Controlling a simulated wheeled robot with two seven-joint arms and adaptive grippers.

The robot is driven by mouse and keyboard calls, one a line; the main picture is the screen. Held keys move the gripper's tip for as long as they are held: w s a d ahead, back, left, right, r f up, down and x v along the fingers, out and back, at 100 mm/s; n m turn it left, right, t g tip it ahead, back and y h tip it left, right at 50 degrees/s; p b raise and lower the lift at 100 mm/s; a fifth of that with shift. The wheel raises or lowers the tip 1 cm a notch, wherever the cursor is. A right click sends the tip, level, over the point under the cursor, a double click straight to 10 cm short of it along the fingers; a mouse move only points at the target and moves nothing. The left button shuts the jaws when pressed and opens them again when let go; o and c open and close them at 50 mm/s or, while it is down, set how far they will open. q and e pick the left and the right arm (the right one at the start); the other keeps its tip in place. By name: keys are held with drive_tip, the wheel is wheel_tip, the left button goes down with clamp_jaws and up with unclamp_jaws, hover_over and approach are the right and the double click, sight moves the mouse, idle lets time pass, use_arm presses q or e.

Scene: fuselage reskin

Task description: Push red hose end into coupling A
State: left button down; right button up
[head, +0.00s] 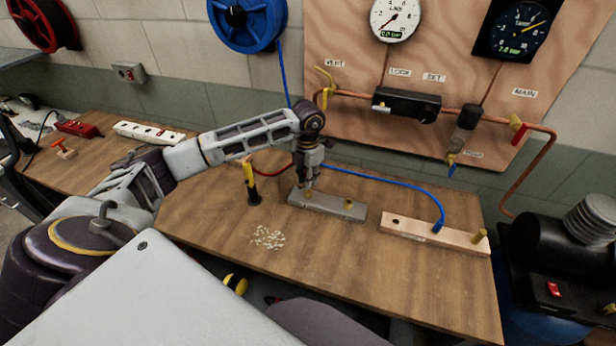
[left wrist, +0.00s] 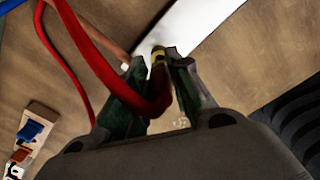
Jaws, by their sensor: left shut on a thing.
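My left gripper (head: 309,182) is shut on the red hose (head: 270,171) close to its end, above the left part of the grey metal bar (head: 325,206). In the left wrist view, the red hose (left wrist: 95,65) loops down between the two fingers (left wrist: 155,72). A yellow brass piece (left wrist: 158,54) shows at the fingertips, over the pale bar (left wrist: 205,22). No letter A is readable. My right gripper is not in view.
A blue hose (head: 400,181) runs across the table to a wooden block (head: 410,233) on the right. A yellow and black upright tool (head: 251,186) stands left of the bar. Small white bits (head: 267,238) lie in front. The table's front middle is otherwise clear.

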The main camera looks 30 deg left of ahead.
use_arm(q)
drive_tip(key=shift+f, duration=0.3)
drive_tip(key=c, duration=1.9)
unclamp_jaws()
clamp_jaws()
drive_tip(key=shift+b, duration=0.35)
drive_tip(key=shift+f, duration=0.2)
drive_tip(key=shift+f+b, duration=0.6)
drive_tip(key=shift+f+b, duration=0.55)
drive_tip(key=shift+f, duration=0.15)
